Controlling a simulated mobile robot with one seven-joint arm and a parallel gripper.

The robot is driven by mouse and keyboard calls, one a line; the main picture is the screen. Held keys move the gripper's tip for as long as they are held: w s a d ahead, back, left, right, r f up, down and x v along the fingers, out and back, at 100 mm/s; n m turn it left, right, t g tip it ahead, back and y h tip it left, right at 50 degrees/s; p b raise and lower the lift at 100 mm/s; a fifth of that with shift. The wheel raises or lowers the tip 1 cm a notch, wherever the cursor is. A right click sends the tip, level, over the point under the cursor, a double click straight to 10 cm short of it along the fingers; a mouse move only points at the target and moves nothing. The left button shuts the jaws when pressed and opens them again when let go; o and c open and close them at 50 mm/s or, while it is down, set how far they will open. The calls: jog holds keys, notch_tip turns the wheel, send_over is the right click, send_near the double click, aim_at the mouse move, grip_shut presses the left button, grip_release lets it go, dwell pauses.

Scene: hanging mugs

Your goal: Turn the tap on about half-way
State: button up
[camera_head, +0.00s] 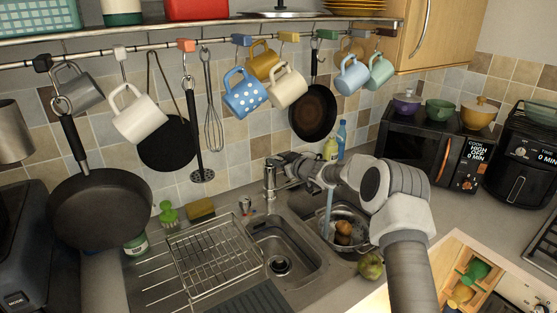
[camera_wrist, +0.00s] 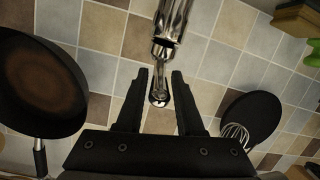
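The metal tap (camera_head: 270,181) stands behind the sink (camera_head: 290,245). In the wrist view, the shiny tap (camera_wrist: 170,30) comes down from the top edge, and its slim lever (camera_wrist: 158,88) ends in a rounded tip. My gripper (camera_wrist: 160,75) is open, with one black finger on each side of the lever and visible gaps between. In the head view my gripper (camera_head: 282,160) is small and dark, at the top of the tap. A pale bluish vertical streak (camera_head: 328,208) shows above the colander; I cannot tell for sure that it is running water.
A colander (camera_head: 350,238) with brownish round items sits in the right basin. A wire dish rack (camera_head: 213,257) is on the left drainer. Mugs and pans, including a dark pan (camera_head: 314,112), hang from the rail above.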

jog(key=shift+o, duration=1.1)
jog(key=b+v, duration=0.2)
jog(key=v, duration=1.5)
jog(key=shift+s+b, duration=0.15)
jog(key=shift+b, duration=0.15)
jog(key=shift+d+r, duration=0.1)
